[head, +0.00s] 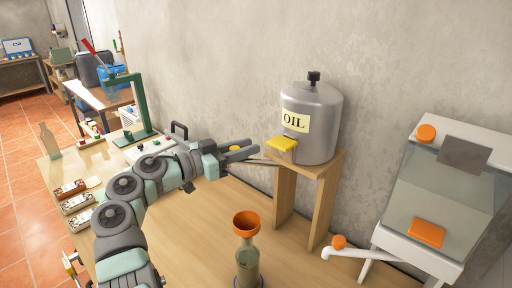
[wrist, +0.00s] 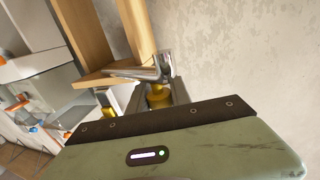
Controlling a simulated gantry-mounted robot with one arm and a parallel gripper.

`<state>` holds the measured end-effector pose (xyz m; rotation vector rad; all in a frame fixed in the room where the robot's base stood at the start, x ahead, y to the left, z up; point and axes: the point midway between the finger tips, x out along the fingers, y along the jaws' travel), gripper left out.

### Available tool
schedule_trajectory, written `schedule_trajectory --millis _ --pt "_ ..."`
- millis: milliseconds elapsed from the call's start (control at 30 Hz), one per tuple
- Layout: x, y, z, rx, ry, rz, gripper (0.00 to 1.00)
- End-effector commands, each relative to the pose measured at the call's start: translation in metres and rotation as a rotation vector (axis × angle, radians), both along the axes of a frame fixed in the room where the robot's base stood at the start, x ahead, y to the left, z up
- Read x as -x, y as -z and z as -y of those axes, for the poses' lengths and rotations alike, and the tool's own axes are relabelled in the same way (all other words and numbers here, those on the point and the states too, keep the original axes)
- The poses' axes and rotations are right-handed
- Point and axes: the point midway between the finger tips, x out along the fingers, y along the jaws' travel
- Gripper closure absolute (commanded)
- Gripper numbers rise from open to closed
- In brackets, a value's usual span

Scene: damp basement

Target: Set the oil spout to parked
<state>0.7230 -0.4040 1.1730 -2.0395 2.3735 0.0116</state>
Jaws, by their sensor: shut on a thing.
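A grey metal oil drum (head: 318,115) with an "OIL" label stands on a wooden stand. A yellow-topped fitting (head: 283,143) is at its lower front. The oil spout (head: 262,162), a thin metal pipe, points left from below the fitting, and also shows in the wrist view (wrist: 132,74). My gripper (head: 240,152) is at the spout's outer end, shut on a yellow knob (head: 235,149). In the wrist view the yellow knob (wrist: 158,95) sits between the fingers, which hide part of it. A green bottle (head: 247,262) with an orange funnel (head: 246,222) stands below, in front of the spout.
The wooden stand (head: 285,200) and the wall (head: 220,70) are close behind my gripper. A white-framed tank (head: 430,190) with orange parts is at the right. A green stand (head: 140,105) and small boxes (head: 70,190) are at the left. The bench front is mostly clear.

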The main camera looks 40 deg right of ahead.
Motion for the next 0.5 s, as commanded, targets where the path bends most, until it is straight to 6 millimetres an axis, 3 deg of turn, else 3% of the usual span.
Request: schedule_trajectory --millis 500 --pt "-0.0072 -0.0010 -0.0071 0.009 0.003 -0.005 1.00"
